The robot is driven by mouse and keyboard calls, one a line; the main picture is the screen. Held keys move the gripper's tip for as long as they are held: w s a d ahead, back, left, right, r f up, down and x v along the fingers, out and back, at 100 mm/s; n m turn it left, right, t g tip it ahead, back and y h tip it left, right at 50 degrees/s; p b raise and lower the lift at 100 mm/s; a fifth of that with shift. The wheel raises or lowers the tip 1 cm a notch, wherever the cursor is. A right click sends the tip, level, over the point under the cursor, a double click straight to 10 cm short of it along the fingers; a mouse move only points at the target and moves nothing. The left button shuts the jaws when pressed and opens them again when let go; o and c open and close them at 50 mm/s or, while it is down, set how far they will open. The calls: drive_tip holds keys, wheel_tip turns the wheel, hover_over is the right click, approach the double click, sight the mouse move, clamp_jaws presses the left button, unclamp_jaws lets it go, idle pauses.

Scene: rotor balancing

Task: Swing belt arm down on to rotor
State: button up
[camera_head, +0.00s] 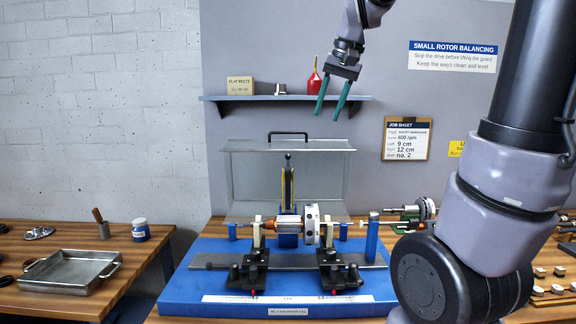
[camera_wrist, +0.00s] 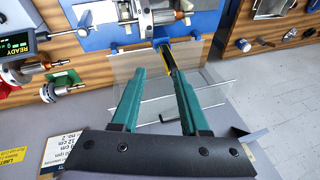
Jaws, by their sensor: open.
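The belt arm (camera_head: 288,187) stands upright behind the rotor (camera_head: 290,226), dark with a yellow strip and a small knob on top. The rotor lies level across two supports on the blue balancer base (camera_head: 185,288), with a pale disc (camera_head: 311,224) toward its right end. My gripper (camera_head: 328,115), with green fingers, is open and empty, high above and behind the belt arm in front of the shelf. In the wrist view, the belt arm (camera_wrist: 166,57) shows just beyond the fingertips (camera_wrist: 158,76), with the rotor (camera_wrist: 160,18) above it, partly cut by the frame edge.
A clear guard (camera_head: 245,180) with a black handle (camera_head: 288,135) stands raised behind the belt arm. The shelf (camera_head: 240,98) holds a box and a red bottle. A metal tray (camera_head: 60,283) lies on the left bench. Another rotor-like part (camera_head: 424,208) is at right.

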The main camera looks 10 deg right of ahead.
drive_tip(key=w+a+f+g+h, duration=0.1)
drive_tip(key=w+a+f+g, duration=0.15)
drive_tip(key=w, duration=1.15)
drive_tip(key=g+h, duration=0.1)
drive_tip(key=g, duration=0.1)
hover_over(288, 155)
wheel_tip(288, 155, down, 6)
drive_tip(key=shift+w+r, duration=0.1)
drive_tip(key=shift+w+f+m, duration=0.25)
drive_tip(key=shift+f+m, duration=0.05)
drive_tip(key=shift+f, duration=0.2)
wheel_tip(288, 155, down, 10)
drive_tip(key=shift+f, duration=0.15)
drive_tip(key=shift+s, duration=0.1)
clamp_jaws()
